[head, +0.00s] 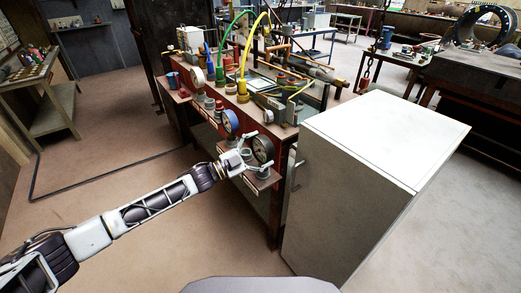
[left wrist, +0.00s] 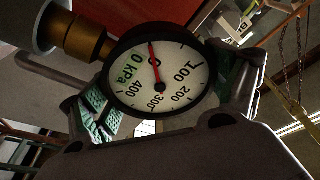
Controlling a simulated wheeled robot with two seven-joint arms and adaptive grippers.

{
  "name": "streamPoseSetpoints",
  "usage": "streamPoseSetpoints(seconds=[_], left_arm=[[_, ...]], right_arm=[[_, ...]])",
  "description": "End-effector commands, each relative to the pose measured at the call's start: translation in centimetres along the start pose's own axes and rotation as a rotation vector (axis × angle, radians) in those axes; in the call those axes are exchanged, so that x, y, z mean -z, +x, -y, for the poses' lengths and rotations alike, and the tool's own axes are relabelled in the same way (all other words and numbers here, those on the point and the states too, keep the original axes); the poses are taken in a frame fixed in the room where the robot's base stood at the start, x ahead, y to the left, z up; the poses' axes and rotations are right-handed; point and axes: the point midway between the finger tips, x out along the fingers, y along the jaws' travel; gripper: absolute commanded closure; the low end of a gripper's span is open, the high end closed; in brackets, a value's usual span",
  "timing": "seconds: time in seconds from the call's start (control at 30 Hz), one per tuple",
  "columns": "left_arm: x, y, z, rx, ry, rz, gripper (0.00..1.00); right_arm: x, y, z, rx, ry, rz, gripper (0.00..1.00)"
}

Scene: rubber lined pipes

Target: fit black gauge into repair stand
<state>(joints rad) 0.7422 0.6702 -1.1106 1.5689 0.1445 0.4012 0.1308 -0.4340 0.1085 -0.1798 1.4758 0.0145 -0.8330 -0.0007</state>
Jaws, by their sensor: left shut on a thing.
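The black gauge (head: 263,149) has a black rim and a pale dial marked in kPa. In the left wrist view the black gauge (left wrist: 160,80) fills the middle, between two green-padded fingers. My left gripper (head: 243,161) is shut on it at the front of the red-brown workbench. A brass stem (left wrist: 85,40) runs from the gauge toward a grey cylindrical fitting (left wrist: 48,25); I cannot tell whether it is seated. In the head view a grey fitting (head: 263,173) shows just below the gauge, on a small brown ledge that may be the repair stand. My right gripper is not in view.
A blue-rimmed gauge (head: 230,121) stands close left of the black one, and a pale gauge (head: 199,77) farther left. Yellow and green hoses (head: 243,60) arch over the bench. A large white cabinet (head: 375,150) stands close on the right.

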Motion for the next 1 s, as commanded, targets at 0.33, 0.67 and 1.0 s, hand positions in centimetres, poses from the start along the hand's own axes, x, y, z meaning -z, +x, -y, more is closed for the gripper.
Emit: streamPoseSetpoints(seconds=[0.33, 0.67, 1.0], left_arm=[[-0.31, -0.04, -0.25, 0.001, 0.001, -0.002, 0.53], [-0.44, -0.08, -0.36, 0.001, 0.001, -0.002, 0.00], [-0.60, -0.23, -0.49, -0.001, 0.000, 0.001, 0.00]], right_arm=[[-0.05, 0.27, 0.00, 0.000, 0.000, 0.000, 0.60], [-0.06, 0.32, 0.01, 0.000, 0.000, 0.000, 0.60], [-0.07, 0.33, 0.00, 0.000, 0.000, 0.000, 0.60]])
